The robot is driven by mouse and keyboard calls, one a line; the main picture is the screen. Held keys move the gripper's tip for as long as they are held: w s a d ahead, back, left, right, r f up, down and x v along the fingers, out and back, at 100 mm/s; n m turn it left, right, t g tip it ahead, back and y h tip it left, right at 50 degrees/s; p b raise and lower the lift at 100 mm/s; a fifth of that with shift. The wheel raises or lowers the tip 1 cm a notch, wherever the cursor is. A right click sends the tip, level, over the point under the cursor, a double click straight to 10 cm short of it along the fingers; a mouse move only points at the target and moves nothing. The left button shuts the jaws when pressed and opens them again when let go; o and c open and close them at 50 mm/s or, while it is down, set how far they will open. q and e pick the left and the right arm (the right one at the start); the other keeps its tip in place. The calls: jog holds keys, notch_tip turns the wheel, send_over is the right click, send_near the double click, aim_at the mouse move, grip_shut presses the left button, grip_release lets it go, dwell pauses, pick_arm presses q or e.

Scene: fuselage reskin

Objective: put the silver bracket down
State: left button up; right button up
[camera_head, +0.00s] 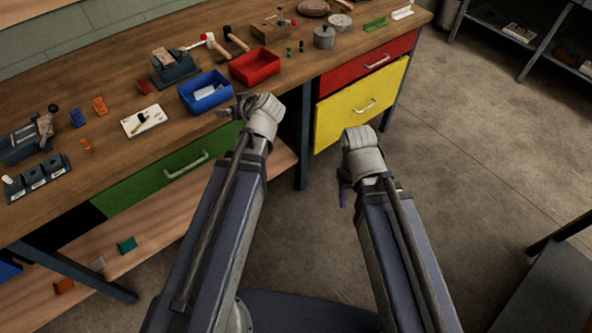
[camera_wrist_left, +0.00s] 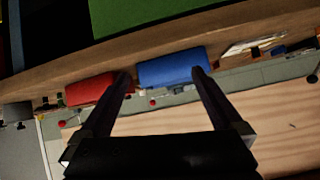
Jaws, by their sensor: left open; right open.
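A light grey piece, perhaps the silver bracket (camera_head: 205,93), lies in the blue bin (camera_head: 224,104) on the workbench; it is too small to be sure. My left gripper (camera_head: 238,104) is at the bench's front edge, close to the blue bin's near right corner. In the left wrist view its two fingers (camera_wrist_left: 162,75) are spread with nothing held between them, and the blue bin (camera_wrist_left: 172,68) shows beyond the tips. My right gripper (camera_head: 343,190) hangs over the floor in front of the yellow drawer, open, its jaws partly hidden by the wrist. I see nothing in it.
The red bin (camera_head: 255,68) stands right of the blue bin. A vise (camera_head: 172,66), a white card (camera_head: 143,120) and small coloured parts (camera_head: 99,105) stand around. Green (camera_head: 170,172), red (camera_head: 368,64) and yellow (camera_head: 362,103) drawers front the bench. The floor at right is mostly clear.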

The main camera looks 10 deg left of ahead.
pick_arm(q)
jog(key=s+d+f+m+g+h, duration=0.3)
jog(key=s+d+m, duration=0.3)
jog(key=s+d, duration=0.3)
jog(key=s+d+f+m+g+h, duration=0.4)
jog(key=s+d, duration=0.4)
jog(key=d, duration=0.7)
notch_tip(320, 180, down, 2)
jog(key=shift+s+d+f+m, duration=0.15)
jog(key=shift+s+d+m, duration=0.2)
jog(key=shift+m, duration=0.55)
jog(key=shift+c, duration=0.2)
